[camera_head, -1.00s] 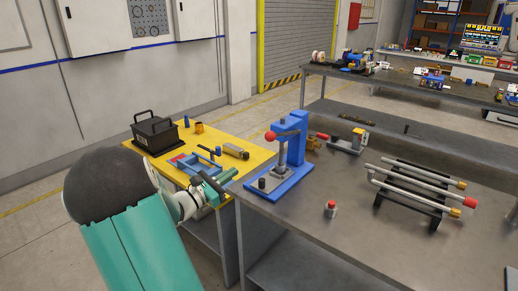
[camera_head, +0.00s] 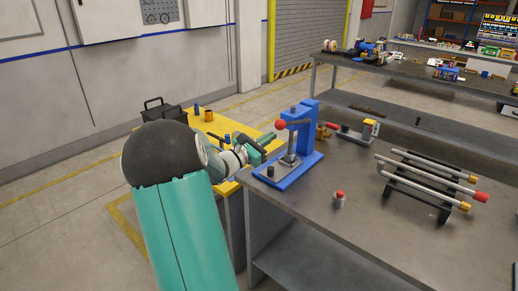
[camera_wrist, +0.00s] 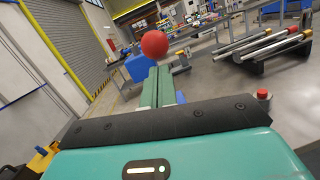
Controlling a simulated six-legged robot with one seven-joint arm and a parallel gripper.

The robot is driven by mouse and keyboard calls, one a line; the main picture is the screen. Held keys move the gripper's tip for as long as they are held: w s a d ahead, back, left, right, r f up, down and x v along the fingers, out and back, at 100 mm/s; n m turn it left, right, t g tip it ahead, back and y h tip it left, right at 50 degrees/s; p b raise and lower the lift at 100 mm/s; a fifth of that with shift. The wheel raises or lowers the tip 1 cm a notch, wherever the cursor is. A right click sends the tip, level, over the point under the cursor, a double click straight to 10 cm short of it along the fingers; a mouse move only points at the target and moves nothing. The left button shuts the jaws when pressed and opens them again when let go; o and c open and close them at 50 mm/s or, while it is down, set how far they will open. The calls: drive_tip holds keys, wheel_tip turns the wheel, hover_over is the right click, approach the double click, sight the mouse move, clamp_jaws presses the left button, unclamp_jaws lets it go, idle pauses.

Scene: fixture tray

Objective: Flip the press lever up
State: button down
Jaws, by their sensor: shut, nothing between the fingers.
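The blue press (camera_head: 303,142) stands on the grey bench, on a blue base. Its lever ends in a red ball knob (camera_head: 281,125), which points left and sits roughly level with the lever's pivot. My gripper (camera_head: 270,139) is shut and empty, just below and left of the knob. In the wrist view my green fingers (camera_wrist: 159,85) are together, and the red knob (camera_wrist: 154,43) appears just beyond their tips. I cannot tell whether they touch it. The press body (camera_wrist: 138,68) is partly hidden behind the fingers and knob.
A red-capped cylinder (camera_head: 339,199) stands on the grey bench (camera_head: 335,235), right of the press. A rack of rods (camera_head: 425,185) and a red-handled clamp (camera_head: 352,130) are farther right. A yellow table (camera_head: 218,124) with a black box (camera_head: 165,110) lies behind my arm.

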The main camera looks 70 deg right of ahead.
drive_tip(key=shift+s+d+r, duration=0.15)
drive_tip(key=shift+d+r, duration=0.05)
drive_tip(key=shift+r, duration=0.15)
drive_tip(key=shift+r, duration=0.1)
